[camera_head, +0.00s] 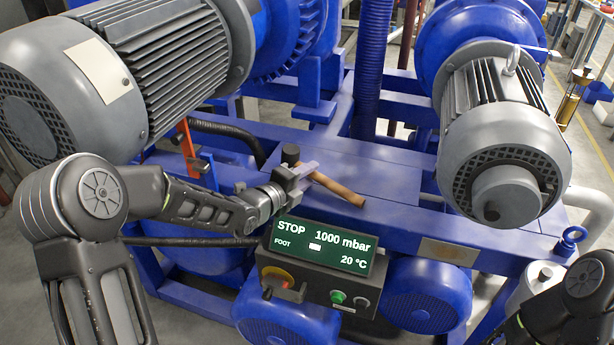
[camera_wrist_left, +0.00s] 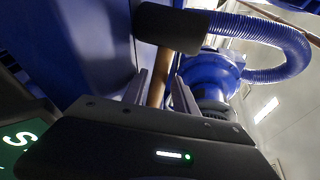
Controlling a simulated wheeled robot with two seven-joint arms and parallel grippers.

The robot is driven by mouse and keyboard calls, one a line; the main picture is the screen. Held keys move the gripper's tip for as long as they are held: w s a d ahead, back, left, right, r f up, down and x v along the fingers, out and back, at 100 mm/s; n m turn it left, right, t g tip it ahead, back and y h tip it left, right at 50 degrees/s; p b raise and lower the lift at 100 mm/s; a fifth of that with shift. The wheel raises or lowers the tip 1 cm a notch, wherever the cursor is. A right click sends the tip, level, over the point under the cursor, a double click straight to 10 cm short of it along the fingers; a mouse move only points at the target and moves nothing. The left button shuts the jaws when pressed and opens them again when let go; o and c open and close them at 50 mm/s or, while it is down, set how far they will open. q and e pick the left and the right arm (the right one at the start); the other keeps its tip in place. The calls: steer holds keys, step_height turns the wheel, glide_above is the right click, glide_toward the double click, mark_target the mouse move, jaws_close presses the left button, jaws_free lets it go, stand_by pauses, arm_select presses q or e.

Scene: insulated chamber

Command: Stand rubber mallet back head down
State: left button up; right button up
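The rubber mallet has a black cylindrical head (camera_head: 290,154) and a brown wooden handle (camera_head: 338,188). In the head view it is over the blue frame behind the display, handle pointing to the lower right. My left gripper (camera_head: 306,170) is at the handle close to the head, with one finger on each side. In the left wrist view the head (camera_wrist_left: 170,28) lies across the top and the handle (camera_wrist_left: 157,88) runs between the fingers. I cannot tell whether they press on it, or whether the mallet touches the frame. My right gripper is out of view.
A control box with a lit display (camera_head: 322,246) stands just in front of my left gripper. Grey motors stand at the left (camera_head: 120,75) and right (camera_head: 505,150). A blue ribbed hose (camera_head: 371,65) rises behind. The blue frame top (camera_head: 410,190) right of the handle is clear.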

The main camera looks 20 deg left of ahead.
arm_select(q)
steer(key=shift+o, duration=1.1)
steer(key=shift+s+f, duration=0.1)
steer(key=shift+f, duration=0.1)
steer(key=shift+s+a, duration=0.2)
steer(key=shift+s, duration=0.2)
steer(key=b+v, duration=0.1)
steer(key=v, duration=0.6)
steer(key=shift+r, duration=0.3)
